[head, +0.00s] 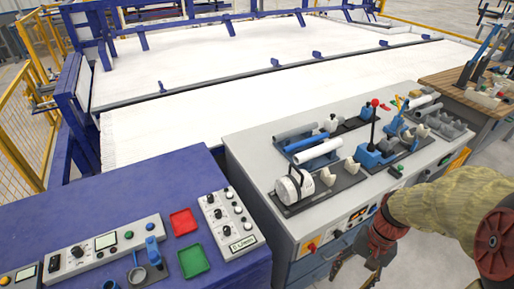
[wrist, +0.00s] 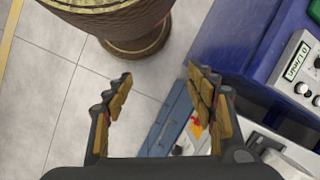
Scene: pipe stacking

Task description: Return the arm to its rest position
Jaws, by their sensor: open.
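My gripper (head: 354,271) hangs low at the bottom right in the head view, in front of the grey workbench (head: 243,155) and below its top. My arm, with a tan fabric cover, reaches in from the right edge. In the wrist view, my gripper (wrist: 160,76) has its two padded fingers spread wide with nothing between them. Grey floor tiles and part of a blue cabinet front show beyond the fingers.
The grey bench top holds several pipes, a white pipe (head: 318,151), a blue clamp with a lever (head: 374,150) and a white cylindrical machine (head: 293,187). A blue table (head: 120,193) with control boxes, a red tray (head: 184,222) and a green tray (head: 194,261) stands left.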

